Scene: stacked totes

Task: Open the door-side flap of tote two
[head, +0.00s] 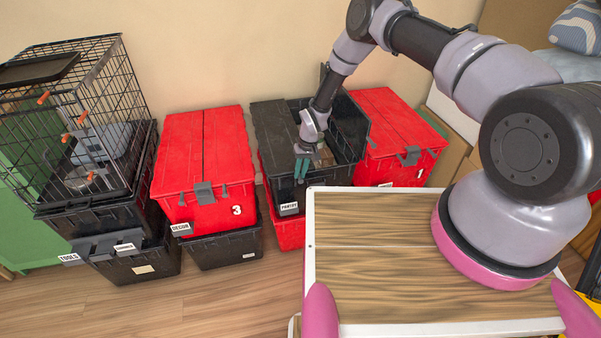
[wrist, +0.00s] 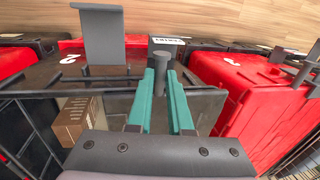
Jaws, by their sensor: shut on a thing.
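Tote two is the black tote labelled PANTRY (head: 289,208), in the middle of the row. Its left flap (head: 272,128) lies over the left half, and its right flap (head: 348,125) stands raised. My gripper (head: 302,168) is over the tote's front edge, pointing down. In the wrist view my gripper (wrist: 162,100) has its teal fingers shut around an upright grey peg (wrist: 160,108). Which flap the peg belongs to is hard to tell. A grey latch plate (wrist: 98,38) stands beside it.
A red tote marked 3 (head: 200,150) stands close on the left, and another red tote (head: 390,130) on the right. A wire cage (head: 85,120) stands far left. A wood-topped surface (head: 370,260) is in front. Floor is free at lower left.

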